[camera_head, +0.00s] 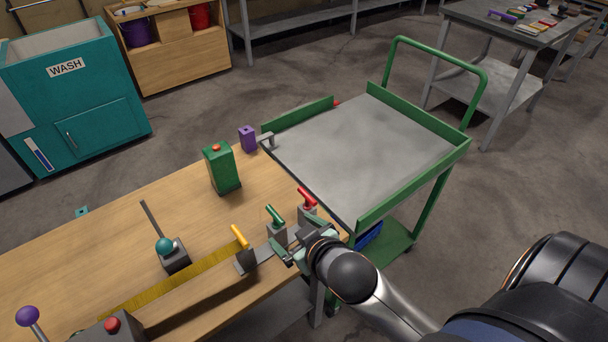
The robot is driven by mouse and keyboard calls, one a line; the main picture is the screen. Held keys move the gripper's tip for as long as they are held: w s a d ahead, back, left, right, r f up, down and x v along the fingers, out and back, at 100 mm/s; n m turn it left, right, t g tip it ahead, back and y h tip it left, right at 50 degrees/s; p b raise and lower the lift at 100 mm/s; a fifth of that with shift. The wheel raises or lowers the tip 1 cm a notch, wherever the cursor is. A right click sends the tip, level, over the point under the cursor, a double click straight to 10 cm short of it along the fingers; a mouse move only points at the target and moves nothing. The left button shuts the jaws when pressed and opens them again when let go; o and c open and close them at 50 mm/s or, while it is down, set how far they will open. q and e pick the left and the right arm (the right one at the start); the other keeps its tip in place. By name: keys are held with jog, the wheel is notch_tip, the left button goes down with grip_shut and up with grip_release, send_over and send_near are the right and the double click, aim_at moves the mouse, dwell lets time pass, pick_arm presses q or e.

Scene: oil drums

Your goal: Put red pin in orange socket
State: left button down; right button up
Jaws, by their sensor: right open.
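A red pin (307,197) stands tilted in a grey block near the right edge of the wooden table, last in a row after a yellow pin (239,236) and a green pin (275,214). My right gripper (298,239) is open and empty, close in front of the red and green pins in the picture. I cannot tell whether it touches either one. A green box (222,170) with a small orange-red spot on top stands further back on the table. I cannot make out a clear orange socket. My left gripper is not in view.
The wooden table (60,245) also holds a teal-knobbed lever (165,246), a purple block (248,138) and a box with a red button (112,325). A green-edged cart (365,155) with an empty grey top stands against its right end.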

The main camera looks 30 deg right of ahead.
jog(key=w+a+r+n+t+y, duration=0.3)
jog(key=w+a+r+t, duration=0.1)
jog(key=r, duration=0.5)
jog(key=w+a+r+n+t+y, duration=0.25)
jog(key=w+a+r+t, duration=0.2)
jog(key=r, duration=0.45)
jog(key=s+a+r+n+g+y, duration=0.2)
jog(key=s+a+n+g+y, duration=0.1)
jog(key=a+n+g+y, duration=0.4)
jog(key=s+a+r+n+g+y, duration=0.2)
jog(key=a+n+g+y, duration=0.4)
jog(key=n, duration=0.4)
jog(key=g+h, duration=0.6)
jog(key=h, duration=1.4)
send_over(308, 205)
notch_tip(308, 205, down, 17)
jog(key=shift+m+y, duration=0.25)
jog(key=shift+m, duration=0.1)
jog(key=f, duration=0.8)
jog(key=w+f, duration=0.1)
jog(key=f, duration=0.3)
jog(key=shift+d+p, duration=0.25)
jog(key=shift+p, duration=0.1)
